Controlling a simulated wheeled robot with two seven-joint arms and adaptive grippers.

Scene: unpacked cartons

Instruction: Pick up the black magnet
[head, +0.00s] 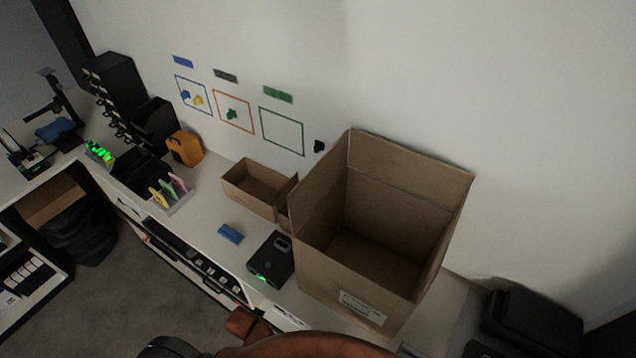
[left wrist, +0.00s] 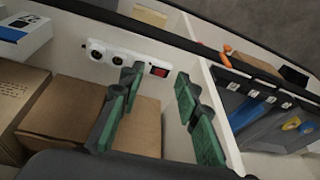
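A small black magnet (head: 319,146) is on the white wall, just right of the green outlined square (head: 282,131) and left of the large open carton. Nothing touches it. In the left wrist view my left gripper (left wrist: 160,76) has two green-padded fingers spread apart with nothing between them. It is above a shelf compartment with cardboard boxes and a power strip, and the magnet is not in that view. In the head view brown and dark parts of my arm show at the bottom edge, but no fingers. My right gripper is in neither view.
A large open carton (head: 320,240) stands against the wall on the white counter, beside a small open box (head: 247,199). A black device (head: 269,259) and a blue block (head: 230,233) lie in front. A power strip (left wrist: 128,62) shows beyond my left fingers.

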